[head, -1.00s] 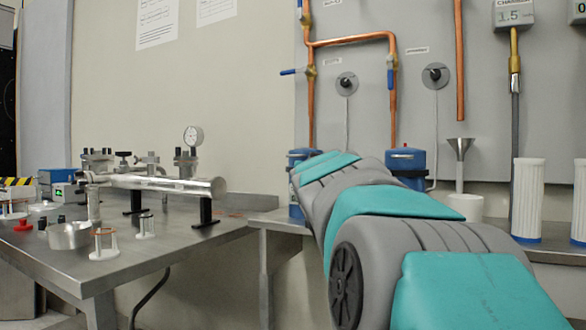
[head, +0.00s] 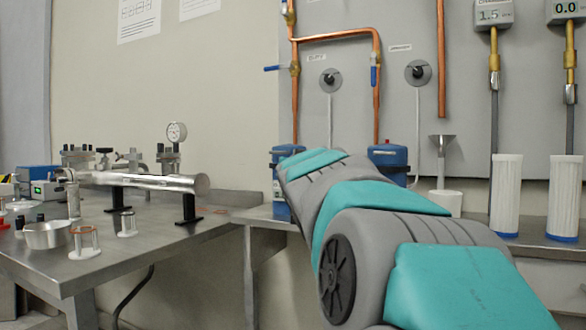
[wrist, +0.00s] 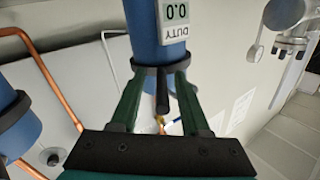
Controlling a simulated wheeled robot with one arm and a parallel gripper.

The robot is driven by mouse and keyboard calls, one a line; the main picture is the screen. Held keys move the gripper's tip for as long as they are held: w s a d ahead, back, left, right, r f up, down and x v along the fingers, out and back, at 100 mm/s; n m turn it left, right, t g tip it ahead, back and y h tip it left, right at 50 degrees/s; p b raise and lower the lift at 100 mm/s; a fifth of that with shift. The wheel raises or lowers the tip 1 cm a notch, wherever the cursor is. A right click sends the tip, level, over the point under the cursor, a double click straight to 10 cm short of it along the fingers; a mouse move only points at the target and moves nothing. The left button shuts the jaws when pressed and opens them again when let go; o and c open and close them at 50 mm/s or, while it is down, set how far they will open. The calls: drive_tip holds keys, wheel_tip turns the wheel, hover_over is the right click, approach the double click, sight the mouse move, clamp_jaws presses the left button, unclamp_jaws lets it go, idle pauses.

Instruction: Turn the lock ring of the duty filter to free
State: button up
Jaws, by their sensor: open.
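The duty filter is a blue cylinder (wrist: 145,40) with a display reading "DUTY 0.0" (wrist: 174,22), upside down in the wrist view. A dark ring (wrist: 148,72) circles its end, with a black lever-like bar (wrist: 162,92) sticking out of it. My gripper (wrist: 157,78) is open, with one green finger on each side of the bar and its fingertips close to the ring. I cannot tell whether they touch it. In the head view the blue canister (head: 282,205) under the duty pipe is partly hidden behind my arm, which also hides my gripper.
A second blue canister (head: 388,156) stands to the right; probably the same one shows at the wrist view's left edge (wrist: 18,130). Copper pipes (head: 296,110) run up the wall. White filter cartridges (head: 507,190) and a funnel (head: 441,148) stand right. A steel bench (head: 150,248) with apparatus is left.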

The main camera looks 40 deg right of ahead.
drive_tip(key=b+v, duration=0.2)
drive_tip(key=v, duration=0.6)
idle(0.5)
